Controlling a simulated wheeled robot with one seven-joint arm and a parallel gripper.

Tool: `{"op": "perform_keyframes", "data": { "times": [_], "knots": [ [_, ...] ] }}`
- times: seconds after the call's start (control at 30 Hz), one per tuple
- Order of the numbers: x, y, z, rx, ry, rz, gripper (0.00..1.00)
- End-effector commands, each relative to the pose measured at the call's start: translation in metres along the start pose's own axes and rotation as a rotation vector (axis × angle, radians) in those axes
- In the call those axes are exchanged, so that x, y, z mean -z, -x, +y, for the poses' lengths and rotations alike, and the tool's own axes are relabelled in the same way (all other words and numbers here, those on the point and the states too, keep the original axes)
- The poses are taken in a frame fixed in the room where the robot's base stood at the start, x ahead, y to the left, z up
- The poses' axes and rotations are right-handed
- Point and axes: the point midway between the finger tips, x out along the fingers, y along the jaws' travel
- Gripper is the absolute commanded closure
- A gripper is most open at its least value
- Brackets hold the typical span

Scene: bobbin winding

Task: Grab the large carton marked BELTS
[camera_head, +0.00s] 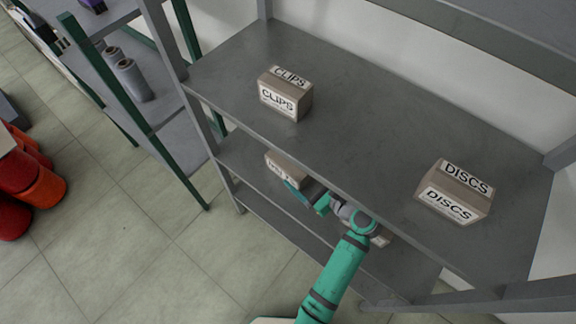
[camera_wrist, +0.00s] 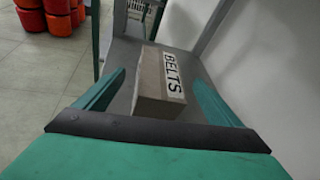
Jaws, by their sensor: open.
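The BELTS carton (camera_wrist: 159,84) is a brown box with a white label, seen in the wrist view between the two fingers. In the head view a carton (camera_head: 287,168) on the lower shelf is partly hidden by the upper shelf and my gripper, and its label is too small to read. My gripper (camera_head: 305,194) reaches under the upper shelf from the front. In the wrist view my gripper (camera_wrist: 158,90) has its green fingers spread wide, one on each side of the carton. I cannot tell whether either finger touches it.
Cartons marked CLIPS (camera_head: 286,93) and DISCS (camera_head: 456,191) stand on the upper shelf (camera_head: 350,110), whose front edge overhangs my arm. Another carton (camera_head: 381,238) shows partly behind my arm. A shelf post (camera_head: 185,80) stands left. Red containers (camera_head: 30,180) are on the floor far left.

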Motion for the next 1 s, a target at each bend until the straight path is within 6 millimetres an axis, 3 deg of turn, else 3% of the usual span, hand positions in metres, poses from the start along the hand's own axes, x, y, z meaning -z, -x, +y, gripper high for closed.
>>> {"op": "perform_keyframes", "data": {
  "times": [0.1,0.37,0.7,1.0],
  "knots": [
    [0.01,0.01,-0.016,-0.066,-0.071,0.024,0.12],
    [0.021,0.018,-0.024,-0.138,-0.143,0.054,0.12],
    [0.023,-0.025,-0.018,-0.14,-0.145,0.055,0.12],
    [0.023,-0.049,-0.012,-0.141,-0.144,0.055,0.12]
  ]
}}
